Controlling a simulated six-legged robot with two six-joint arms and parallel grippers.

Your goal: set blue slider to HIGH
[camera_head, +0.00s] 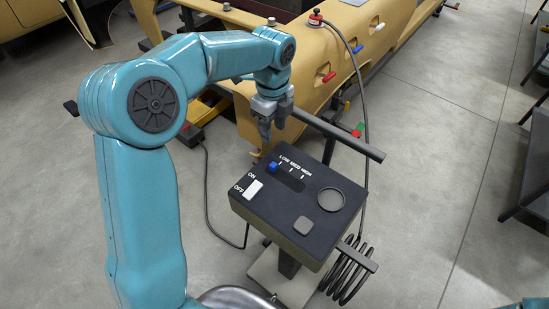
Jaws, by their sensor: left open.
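The blue slider (273,167) sits at the left end of its dark slot, beside the LOW mark, on top of a black control box (262,210). The labels LOW, MED and HIGH run from left to right above the slot. My left gripper (266,132) is open and empty. It points down above the far edge of the box, apart from the slider. My right gripper does not show.
A tan body shell (330,75) lies beyond. A coiled cable (348,275) hangs at the right.

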